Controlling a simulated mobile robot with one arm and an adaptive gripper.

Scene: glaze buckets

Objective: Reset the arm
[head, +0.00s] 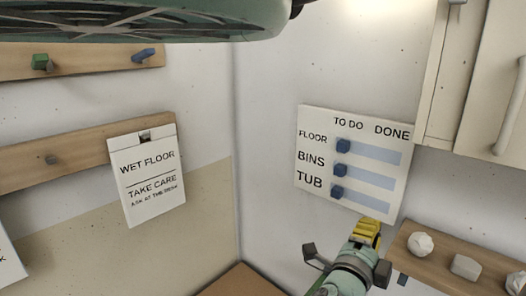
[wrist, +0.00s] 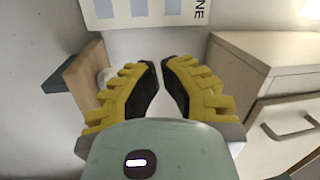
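My gripper (head: 368,234) is raised in front of the wall at the lower right of the head view, just below the to-do board (head: 382,207). Its yellow fingers with dark pads also show in the wrist view (wrist: 161,78). They are drawn close together, with only a narrow gap and nothing held between them. The board carries the rows FLOOR, BINS and TUB. A blue knob sits at the TO DO end of each row: top (head: 343,146), middle (head: 341,170) and bottom (head: 338,192).
A wooden shelf (head: 440,251) with pale stones (head: 466,266) is right of my gripper. A cabinet (head: 492,75) hangs above it. A WET FLOOR sign (head: 147,176) hangs from a wooden rail (head: 60,157) on the left wall. The wall between sign and board is clear.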

